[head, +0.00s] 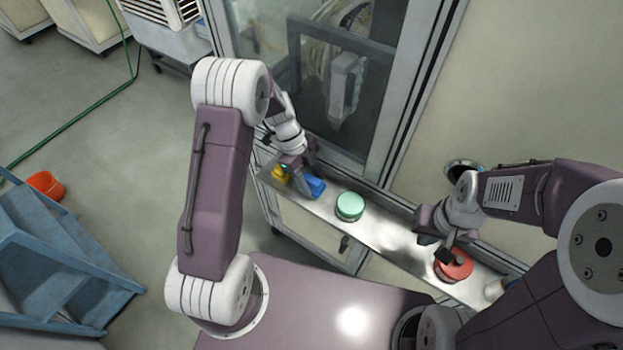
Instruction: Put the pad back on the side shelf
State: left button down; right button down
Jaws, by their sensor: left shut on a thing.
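A narrow metal shelf (382,229) runs along the front of the glass-fronted cabinet. My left gripper (301,180) is low over the shelf's left end, shut on a small blue block (315,187), which looks like the pad. The gripper hides part of the block, and I cannot tell whether it touches the shelf. A small yellow thing (280,176) is just left of the gripper. My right gripper (438,248) is over the shelf's right part, close to a red round tin (455,265). I cannot tell whether its fingers are open or shut.
A green round tin (349,206) stands on the shelf between my grippers. A white cylindrical thing (494,289) is at the shelf's right end. The cabinet glass (345,90) rises behind.

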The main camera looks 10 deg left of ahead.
pick_arm(q)
jog(key=shift+f, duration=0.15)
jog(key=c, duration=0.8)
grip_release()
jog(key=shift+s, duration=0.1)
jog(key=shift+o, duration=0.5)
jog(key=shift+r, duration=0.2)
jog(key=b+v, duration=0.1)
jog(key=v, duration=1.1)
jog(key=s+a+f+n+t+y, duration=0.1)
jog(key=s+f+n+y, duration=0.3)
jog(key=s+n, duration=1)
jog(key=f+n+t, duration=0.1)
jog(key=n, duration=0.7)
jog(key=shift+s+t, duration=0.4)
